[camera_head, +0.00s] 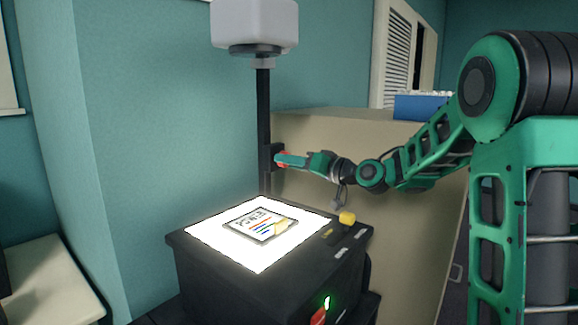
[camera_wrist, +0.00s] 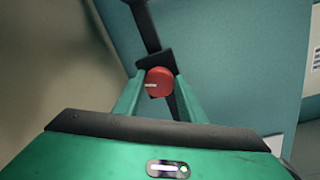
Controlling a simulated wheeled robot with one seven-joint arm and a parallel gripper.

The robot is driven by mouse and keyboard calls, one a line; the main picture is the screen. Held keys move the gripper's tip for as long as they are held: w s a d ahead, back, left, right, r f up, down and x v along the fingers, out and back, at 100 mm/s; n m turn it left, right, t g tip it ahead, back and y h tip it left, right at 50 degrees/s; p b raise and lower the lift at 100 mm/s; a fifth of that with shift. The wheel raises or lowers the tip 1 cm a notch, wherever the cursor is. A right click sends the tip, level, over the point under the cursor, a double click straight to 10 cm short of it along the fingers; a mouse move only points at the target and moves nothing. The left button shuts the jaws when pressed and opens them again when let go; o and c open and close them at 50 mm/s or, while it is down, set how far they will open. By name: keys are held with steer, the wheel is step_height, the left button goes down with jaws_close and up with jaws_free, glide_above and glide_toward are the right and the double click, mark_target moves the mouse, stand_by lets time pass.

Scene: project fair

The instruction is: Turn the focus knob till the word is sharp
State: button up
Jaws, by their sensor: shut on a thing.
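The focus knob (camera_wrist: 159,83) is red with a white mark and sits on a dark block on the projector's post. My gripper (camera_head: 283,160) reaches it from the right, with its two green fingers on either side, shut on the knob. The wrist view shows the knob between the fingertips, its white mark pointing left. The overhead projector (camera_head: 190,262) is a black box with a brightly lit glass top. A framed slide (camera_head: 262,224) on the glass reads "POWER" over coloured lines. The projector head (camera_head: 254,24) tops the post (camera_head: 264,125). The projected word is not in view.
A beige partition (camera_head: 400,140) stands behind my arm, with a blue box (camera_head: 420,106) on top. A pale table (camera_head: 45,280) is at lower left.

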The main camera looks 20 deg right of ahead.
steer(key=o, duration=1.1)
steer(key=shift+w+d, duration=0.1)
steer(key=shift+d, duration=0.1)
steer(key=shift+c, duration=0.2)
steer(key=shift+a, duration=0.1)
steer(key=shift+r, duration=0.1)
steer(key=s+a+r, duration=0.5)
steer(key=a+r, duration=0.5)
steer(key=shift+s+r, duration=0.4)
